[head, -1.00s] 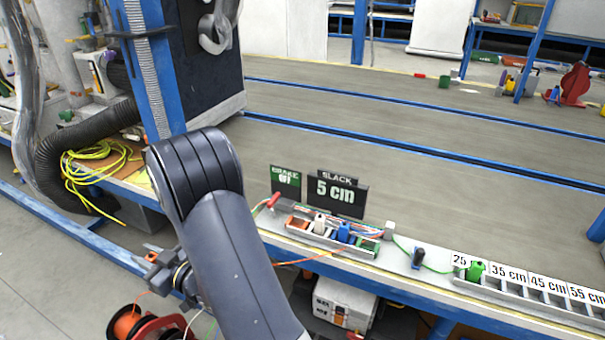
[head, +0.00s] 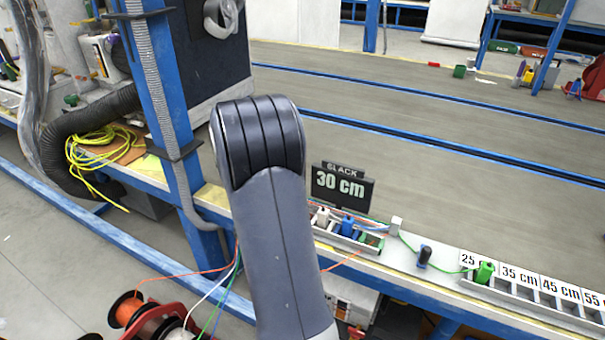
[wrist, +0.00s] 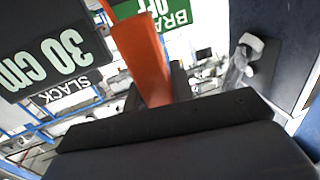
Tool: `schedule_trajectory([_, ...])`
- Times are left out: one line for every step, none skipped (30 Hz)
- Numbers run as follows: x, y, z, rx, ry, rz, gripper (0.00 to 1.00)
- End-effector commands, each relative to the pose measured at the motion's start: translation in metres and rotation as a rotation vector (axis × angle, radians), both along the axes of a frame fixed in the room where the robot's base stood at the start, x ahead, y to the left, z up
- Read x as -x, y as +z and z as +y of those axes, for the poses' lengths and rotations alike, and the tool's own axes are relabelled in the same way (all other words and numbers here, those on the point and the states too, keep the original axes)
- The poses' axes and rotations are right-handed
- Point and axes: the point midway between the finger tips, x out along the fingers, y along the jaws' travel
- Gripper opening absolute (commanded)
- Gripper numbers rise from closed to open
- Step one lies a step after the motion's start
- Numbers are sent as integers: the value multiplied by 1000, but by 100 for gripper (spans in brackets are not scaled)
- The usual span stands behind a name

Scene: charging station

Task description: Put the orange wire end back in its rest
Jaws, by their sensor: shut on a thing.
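In the wrist view an orange wire end (wrist: 142,58) sticks up from my gripper (wrist: 160,95), which is shut on it. It passes in front of the signs and hangs clear of any rest I can see. In the head view my arm hides the gripper and the orange end. The rest rack (head: 343,241) shows just right of my arm. A white wire end (head: 322,216) and a blue wire end (head: 347,226) stand in it. Its orange rest is hidden behind my arm.
The slack sign (head: 341,184) reads 30 cm; the brake sign (wrist: 160,18) reads OFF. A green wire end (head: 484,272) stands in the slot rail at right. A dark-blue peg (head: 424,256) stands between. Wire spools (head: 128,312) sit at lower left.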

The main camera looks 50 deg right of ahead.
Motion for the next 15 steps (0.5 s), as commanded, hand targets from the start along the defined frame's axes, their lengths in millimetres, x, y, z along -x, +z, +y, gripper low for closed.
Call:
schedule_trajectory([10, -1, -11, -1, -56, 0, 1])
schedule_trajectory([16, -2, -16, -1, -86, 0, 1])
schedule_trajectory([22, -2, -21, 0, -121, 0, 1])
schedule_trajectory([26, -2, -25, 0, -143, 0, 1])
schedule_trajectory([30, -3, -28, 0, -163, -1, 1])
schedule_trajectory([35, -4, -31, 0, -185, 0, 1])
schedule_trajectory([37, -4, -33, 0, -198, 0, 1])
schedule_trajectory([39, -4, -35, 1, -208, 1, 1])
schedule_trajectory([41, -4, -36, 0, -217, 0, 1])
schedule_trajectory([42, -4, -36, 0, -222, 0, 1])
schedule_trajectory([43, -4, -37, 0, -225, 0, 1])
schedule_trajectory([43, -4, -37, 0, -227, 0, 1])
schedule_trajectory([43, -4, -37, 0, -227, 0, 1])
schedule_trajectory([43, -4, -37, 0, -226, 0, 1])
schedule_trajectory([43, -4, -37, 0, -226, 0, 1])
